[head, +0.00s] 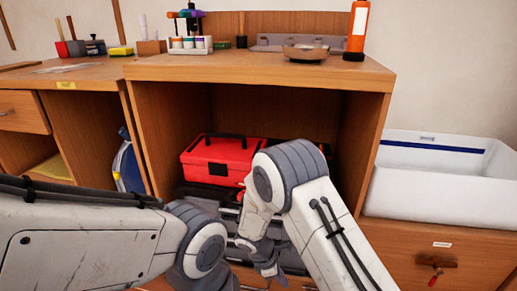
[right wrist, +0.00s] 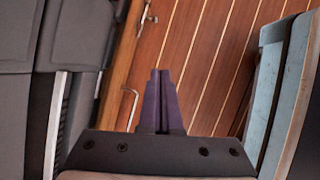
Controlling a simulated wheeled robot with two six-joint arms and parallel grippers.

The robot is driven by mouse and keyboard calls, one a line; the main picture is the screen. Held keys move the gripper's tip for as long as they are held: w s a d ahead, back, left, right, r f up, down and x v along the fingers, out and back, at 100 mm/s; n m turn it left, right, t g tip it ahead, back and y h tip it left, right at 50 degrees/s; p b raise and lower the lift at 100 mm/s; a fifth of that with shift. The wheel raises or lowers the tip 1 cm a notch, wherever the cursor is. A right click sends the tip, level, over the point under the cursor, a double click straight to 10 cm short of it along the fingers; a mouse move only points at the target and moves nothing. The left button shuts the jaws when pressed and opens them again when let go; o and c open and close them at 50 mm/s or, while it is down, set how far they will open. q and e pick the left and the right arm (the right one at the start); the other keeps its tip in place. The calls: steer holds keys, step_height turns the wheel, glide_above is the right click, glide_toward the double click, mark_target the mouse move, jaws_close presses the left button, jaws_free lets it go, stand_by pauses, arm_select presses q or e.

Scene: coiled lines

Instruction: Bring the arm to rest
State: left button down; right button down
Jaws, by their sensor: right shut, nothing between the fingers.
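My right arm comes in from the lower right of the head view and bends down at a grey joint in front of the cabinet. My right gripper (head: 269,267) is low in the middle, pointing down and small in this view. In the right wrist view its two dark fingers (right wrist: 160,76) are together, shut and empty, over a slatted wooden surface (right wrist: 205,65). My left arm spans the lower left of the head view; its gripper is not seen.
An open wooden cabinet (head: 255,71) holds a red toolbox (head: 217,158) behind my right arm. A metal bowl (head: 305,53) and an orange bottle (head: 357,30) stand on top. A white bin (head: 430,195) is at the right.

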step_height(320, 180, up, 11)
steer(key=s+a+m+p, duration=0.2)
steer(key=s+m, duration=0.1)
steer(key=s+a+r+m+y+p, duration=0.2)
steer(key=s+r+m+y+p, duration=0.45)
steer(key=s+r, duration=1.45)
step_height(320, 180, up, 39)
steer(key=m+p, duration=0.1)
steer(key=p, duration=3.6)
steer(key=shift+w+d+h, duration=0.25)
steer(key=shift+w+h, duration=0.05)
steer(key=shift+h, duration=0.05)
steer(key=shift+f, duration=0.1)
